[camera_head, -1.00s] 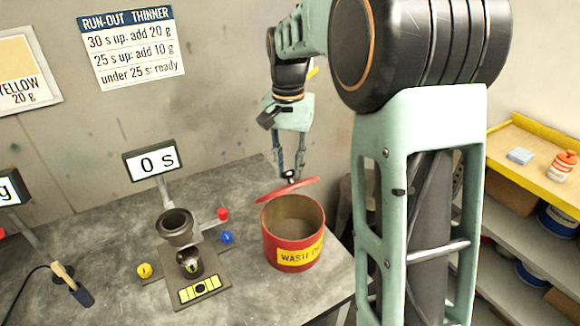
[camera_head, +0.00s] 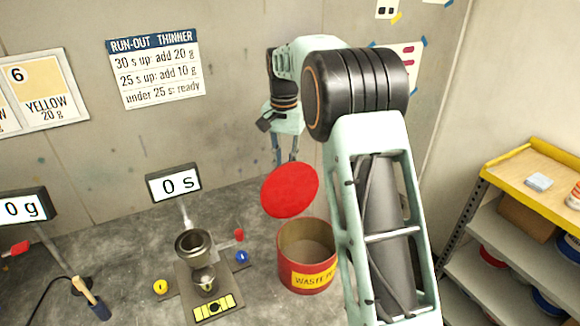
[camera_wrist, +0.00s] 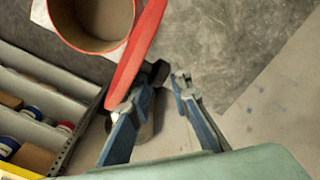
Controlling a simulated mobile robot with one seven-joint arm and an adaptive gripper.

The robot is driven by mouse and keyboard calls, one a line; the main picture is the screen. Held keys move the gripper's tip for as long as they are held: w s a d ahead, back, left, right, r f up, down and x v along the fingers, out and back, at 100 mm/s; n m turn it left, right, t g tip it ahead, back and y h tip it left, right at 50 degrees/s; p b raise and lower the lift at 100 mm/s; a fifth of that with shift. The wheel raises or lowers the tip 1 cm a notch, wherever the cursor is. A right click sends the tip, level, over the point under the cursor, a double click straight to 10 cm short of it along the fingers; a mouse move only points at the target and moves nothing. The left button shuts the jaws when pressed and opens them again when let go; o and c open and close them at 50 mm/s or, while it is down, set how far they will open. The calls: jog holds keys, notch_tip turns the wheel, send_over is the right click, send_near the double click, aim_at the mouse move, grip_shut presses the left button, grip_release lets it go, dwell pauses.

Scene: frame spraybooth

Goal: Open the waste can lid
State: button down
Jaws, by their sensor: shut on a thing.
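The red waste can (camera_head: 306,277) with a yellow label stands on the grey bench, its mouth uncovered. Its round red lid (camera_head: 290,190) is tilted steeply above the can's back left rim, its broad face towards the head camera. My gripper (camera_head: 286,158) is behind the lid, shut on it; the lid hides the fingertips in the head view. In the wrist view, the lid (camera_wrist: 137,55) shows nearly edge-on beside my gripper's fingers (camera_wrist: 168,82), with the open can (camera_wrist: 98,45) beyond it. The exact grip point is hard to make out.
Left of the can stand a metal cup on a stand (camera_head: 195,246), small coloured knobs and a timer display (camera_head: 173,183). A brush (camera_head: 93,300) lies further left. A yellow-topped shelf (camera_head: 530,175) is at right. The wall is close behind.

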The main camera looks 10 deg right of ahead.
jog(key=shift+w+a+f, duration=0.1)
jog(key=shift+a+f, duration=0.65)
jog(key=shift+a, duration=0.05)
jog(key=c, duration=2.2)
grip_release()
jog(key=o, duration=0.5)
jog(key=shift+w+a+f, duration=0.1)
jog(key=shift+w+a, duration=0.05)
jog(key=shift+w, duration=0.05)
jog(key=shift+o, duration=0.2)
jog(key=shift+w+d+r, duration=0.1)
jog(key=shift+d+r, duration=0.15)
jog(key=shift+r, duration=0.05)
notch_tip(320, 180, up, 12)
